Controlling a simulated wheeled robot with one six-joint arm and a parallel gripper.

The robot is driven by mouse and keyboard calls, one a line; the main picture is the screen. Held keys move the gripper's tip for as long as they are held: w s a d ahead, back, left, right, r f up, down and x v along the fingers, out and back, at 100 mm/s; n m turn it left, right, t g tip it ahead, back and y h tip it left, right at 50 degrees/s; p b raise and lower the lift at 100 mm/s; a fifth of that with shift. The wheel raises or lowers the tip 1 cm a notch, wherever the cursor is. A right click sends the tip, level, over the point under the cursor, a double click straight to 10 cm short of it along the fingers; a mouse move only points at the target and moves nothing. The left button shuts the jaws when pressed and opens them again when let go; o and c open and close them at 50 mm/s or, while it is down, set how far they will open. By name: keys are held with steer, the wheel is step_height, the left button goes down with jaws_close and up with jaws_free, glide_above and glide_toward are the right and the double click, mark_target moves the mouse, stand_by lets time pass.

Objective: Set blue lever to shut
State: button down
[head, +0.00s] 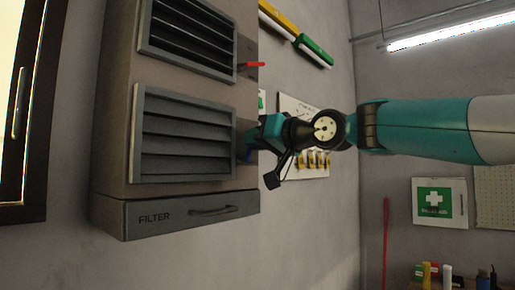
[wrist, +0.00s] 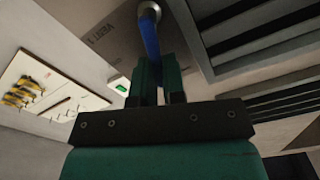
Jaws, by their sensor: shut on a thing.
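The blue lever (wrist: 150,38) shows in the wrist view, running from a round metal pivot (wrist: 149,11) on the side of a grey-brown unit down between my gripper's fingers. My gripper (wrist: 158,85) is shut on the blue lever. In the head view my gripper (head: 252,145) is at the right side of the unit, beside the lower louvre (head: 185,140), and hides most of the lever. The lower louvre's slats look closed or nearly closed.
A red lever (head: 252,65) sticks out higher on the same side, beside the upper louvre (head: 195,35). A filter drawer (head: 180,216) with a handle is below. A tool board (wrist: 45,90) hangs on the wall behind. A first-aid cabinet (head: 439,203) is at the right.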

steer(key=shift+s+a+r+n+b, duration=0.1)
steer(key=shift+s+a+n+b, duration=0.2)
steer(key=shift+n+b, duration=0.5)
steer(key=shift+s+a+n+b, duration=0.2)
steer(key=shift+s+n+b, duration=0.2)
steer(key=shift+n, duration=0.8)
steer(key=c, duration=1.2)
jaws_free()
steer(key=shift+d, duration=0.1)
steer(key=shift+s+d+b, duration=0.25)
steer(key=shift+d+b, duration=0.05)
steer(key=shift+b, duration=0.1)
steer(key=b+v, duration=0.6)
steer(key=v, duration=1)
steer(key=shift+s+d, duration=0.2)
